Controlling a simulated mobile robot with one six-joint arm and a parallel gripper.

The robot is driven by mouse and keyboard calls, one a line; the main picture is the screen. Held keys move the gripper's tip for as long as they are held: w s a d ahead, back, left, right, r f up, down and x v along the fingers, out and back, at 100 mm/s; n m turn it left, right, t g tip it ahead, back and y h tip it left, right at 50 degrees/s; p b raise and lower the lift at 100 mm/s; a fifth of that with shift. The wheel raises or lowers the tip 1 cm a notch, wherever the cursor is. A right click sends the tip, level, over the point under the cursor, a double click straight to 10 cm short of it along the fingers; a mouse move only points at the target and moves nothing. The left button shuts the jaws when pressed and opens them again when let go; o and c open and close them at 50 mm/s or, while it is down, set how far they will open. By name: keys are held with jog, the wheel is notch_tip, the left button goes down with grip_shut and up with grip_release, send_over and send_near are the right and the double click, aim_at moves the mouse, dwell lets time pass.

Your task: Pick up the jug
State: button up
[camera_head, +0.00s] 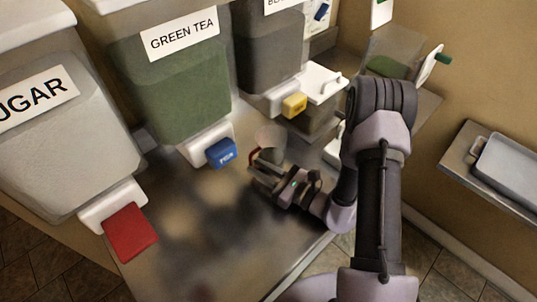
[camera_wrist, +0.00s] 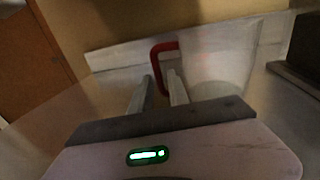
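The jug (camera_wrist: 222,62) is a translucent, cloudy vessel with a red handle (camera_wrist: 156,60) on its left side in the wrist view. It appears upright, with the handle facing my gripper. In the head view the jug (camera_head: 270,137) stands on the metal counter, partly hidden by my gripper (camera_head: 258,172). In the wrist view my gripper (camera_wrist: 161,80) shows a gap between its two fingers. The fingertips are at the handle, one towards each side of it. I cannot tell whether they touch it.
Large buckets stand behind, labelled SUGAR (camera_head: 60,140) and GREEN TEA (camera_head: 175,85), with a dark one (camera_head: 268,50) further along. Their red (camera_head: 130,232), blue (camera_head: 221,153) and yellow (camera_head: 294,105) taps jut over the counter (camera_head: 215,240). The counter front is clear. A grey tray (camera_head: 510,165) lies right.

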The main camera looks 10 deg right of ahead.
aim_at(251, 164)
jog(key=x, duration=0.3)
jog(key=shift+f, duration=0.1)
grip_shut()
dwell(1.2)
